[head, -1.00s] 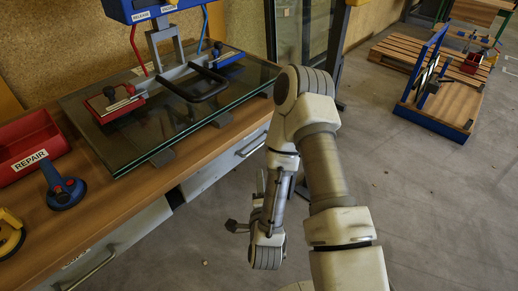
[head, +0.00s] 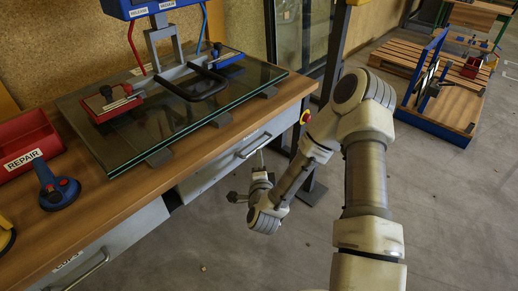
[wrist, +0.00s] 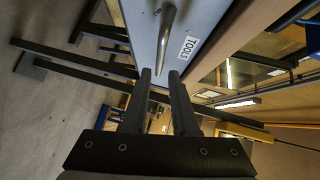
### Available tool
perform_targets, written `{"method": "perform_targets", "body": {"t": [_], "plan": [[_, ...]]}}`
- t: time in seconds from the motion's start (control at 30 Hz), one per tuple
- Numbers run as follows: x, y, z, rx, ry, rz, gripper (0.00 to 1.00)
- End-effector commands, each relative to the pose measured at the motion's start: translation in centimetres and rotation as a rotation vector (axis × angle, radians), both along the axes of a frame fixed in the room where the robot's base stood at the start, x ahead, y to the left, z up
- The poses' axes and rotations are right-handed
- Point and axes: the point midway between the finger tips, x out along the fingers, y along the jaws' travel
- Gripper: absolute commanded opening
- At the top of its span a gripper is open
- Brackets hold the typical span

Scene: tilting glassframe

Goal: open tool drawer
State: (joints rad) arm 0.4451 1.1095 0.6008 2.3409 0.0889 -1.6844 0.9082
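The tool drawer (head: 222,163) is a light grey front under the wooden workbench, and it appears shut. Its bar handle (head: 254,146) is near its right part. In the wrist view the drawer front (wrist: 200,18) carries a TOOLS label (wrist: 189,47), and the metal handle (wrist: 165,38) stands just beyond my fingertips. My gripper (wrist: 159,74) is open and empty, with its two dark fingers apart and pointing at the drawer front. The handle does not appear to be held. In the head view my gripper (head: 260,160) is just below the handle and partly hard to make out.
A second drawer labelled CUPS (head: 68,262) is at lower left. A dark post (head: 333,60) stands right of the bench.

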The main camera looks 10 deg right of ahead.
Motion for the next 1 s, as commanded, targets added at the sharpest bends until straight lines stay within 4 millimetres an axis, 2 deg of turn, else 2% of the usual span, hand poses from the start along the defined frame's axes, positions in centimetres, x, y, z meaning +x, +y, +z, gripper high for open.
{"method": "perform_targets", "body": {"t": [0.1, 0.33, 0.5, 0.77, 0.8, 0.93, 1.0], "plan": [[2.6, -0.5, -0.5, -0.001, -0.002, -0.002, 0.27], [6.0, -1.0, -1.0, 0.001, -0.001, -0.001, 0.27], [7.1, -1.2, -1.1, 0.0, 0.0, 0.001, 0.27], [7.2, -1.2, -1.1, 0.0, 0.001, 0.001, 0.27], [7.2, -1.2, -1.1, 0.0, 0.001, 0.001, 0.25], [7.2, -1.2, -1.1, 0.0, 0.001, 0.001, 0.02], [7.2, -1.2, -1.1, 0.0, 0.001, 0.001, 0.0]]}}
